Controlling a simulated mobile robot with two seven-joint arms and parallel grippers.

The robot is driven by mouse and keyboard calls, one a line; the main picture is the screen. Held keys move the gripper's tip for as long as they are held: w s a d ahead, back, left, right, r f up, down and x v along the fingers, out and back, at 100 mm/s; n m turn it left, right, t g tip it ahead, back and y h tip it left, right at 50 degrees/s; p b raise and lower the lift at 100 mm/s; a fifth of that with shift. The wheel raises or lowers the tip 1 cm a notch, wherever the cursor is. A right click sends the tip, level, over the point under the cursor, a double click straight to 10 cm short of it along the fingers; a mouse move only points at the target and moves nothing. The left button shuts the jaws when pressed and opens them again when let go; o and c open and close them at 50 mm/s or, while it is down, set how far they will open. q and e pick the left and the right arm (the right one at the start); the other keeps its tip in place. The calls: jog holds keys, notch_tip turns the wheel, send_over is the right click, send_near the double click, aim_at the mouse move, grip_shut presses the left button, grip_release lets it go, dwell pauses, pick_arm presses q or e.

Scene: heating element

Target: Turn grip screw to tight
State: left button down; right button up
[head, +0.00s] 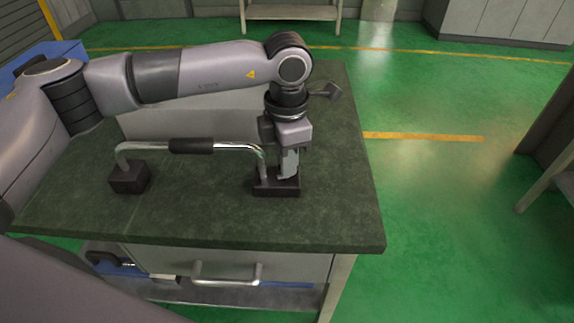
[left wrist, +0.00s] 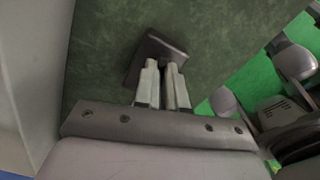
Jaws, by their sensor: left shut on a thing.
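A chrome bar with a black sleeve (head: 191,146) bridges two dark blocks on the worktop, the left block (head: 128,178) and the right block (head: 277,186). My left gripper (head: 289,164) points down at the right block, just beside the bar's right end. Its fingers (left wrist: 166,82) are close together over the dark block (left wrist: 156,52) in the left wrist view. They are shut on a small part at that block, taken to be the grip screw. The fingers hide it, so its angle cannot be told. My right gripper is not in view.
The dark green worktop (head: 330,215) is clear in front and to the right of the blocks. A light grey box-like thing (head: 190,118) stands behind the bar, partly under my arm. A drawer with a metal handle (head: 226,280) is below the worktop's front edge.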

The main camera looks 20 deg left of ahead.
pick_arm(q)
jog(key=shift+m+b, duration=0.55)
jog(key=shift+m, duration=0.55)
jog(key=shift+m+b, duration=0.35)
jog(key=shift+m, duration=0.45)
jog(key=shift+r, duration=0.1)
jog(key=c, duration=1.2)
grip_release()
jog(key=shift+r, duration=3.55)
